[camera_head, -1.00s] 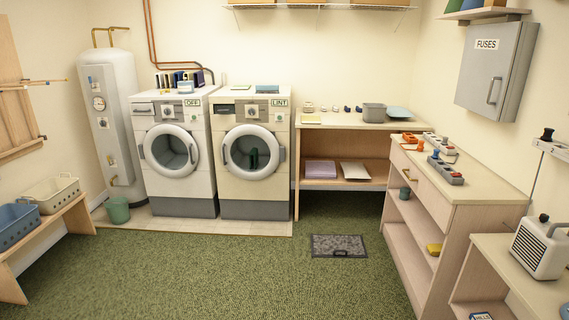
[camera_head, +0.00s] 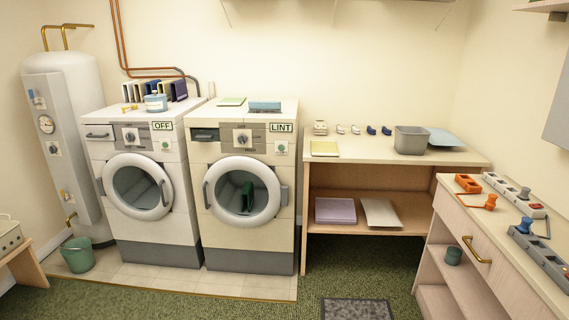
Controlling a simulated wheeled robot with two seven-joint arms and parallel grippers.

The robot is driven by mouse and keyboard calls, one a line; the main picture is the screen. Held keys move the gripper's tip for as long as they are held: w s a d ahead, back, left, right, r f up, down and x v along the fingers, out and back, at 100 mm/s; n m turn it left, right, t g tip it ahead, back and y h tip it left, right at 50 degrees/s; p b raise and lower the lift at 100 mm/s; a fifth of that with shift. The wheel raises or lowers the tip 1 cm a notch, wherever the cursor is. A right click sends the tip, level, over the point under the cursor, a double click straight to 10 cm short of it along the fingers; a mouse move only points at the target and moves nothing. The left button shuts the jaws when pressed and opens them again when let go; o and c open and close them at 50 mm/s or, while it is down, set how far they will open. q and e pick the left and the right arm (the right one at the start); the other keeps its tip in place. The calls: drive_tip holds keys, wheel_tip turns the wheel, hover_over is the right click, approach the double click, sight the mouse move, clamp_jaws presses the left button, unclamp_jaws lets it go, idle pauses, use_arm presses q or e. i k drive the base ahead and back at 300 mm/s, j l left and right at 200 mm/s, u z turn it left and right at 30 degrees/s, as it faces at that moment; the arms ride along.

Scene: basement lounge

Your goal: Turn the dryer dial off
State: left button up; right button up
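Two white front-loading machines stand side by side against the back wall. The right machine (camera_head: 270,215), with a LINT label, has a dial (camera_head: 242,138) in the middle of its grey control panel and something dark green behind its round door. The left machine (camera_head: 160,225), with an OFF label, has a similar dial (camera_head: 130,136) on its panel. I cannot tell from the labels alone which one is the dryer, and the dials' settings are too small to read. Neither of my grippers is in view.
A boiler (camera_head: 62,140) and green bucket (camera_head: 77,254) stand left of the machines. A wooden counter (camera_head: 440,151) holds a grey bin (camera_head: 411,140). A drawer cabinet (camera_head: 478,220) stands at right. A mat (camera_head: 356,309) lies on the otherwise clear green carpet.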

sight(242, 139)
drive_tip(key=i+u, duration=0.25)
drive_tip(key=i, duration=0.15)
drive_tip(key=i+l+u, duration=0.2)
drive_tip(key=i, duration=0.2)
drive_tip(key=i+j, duration=0.4)
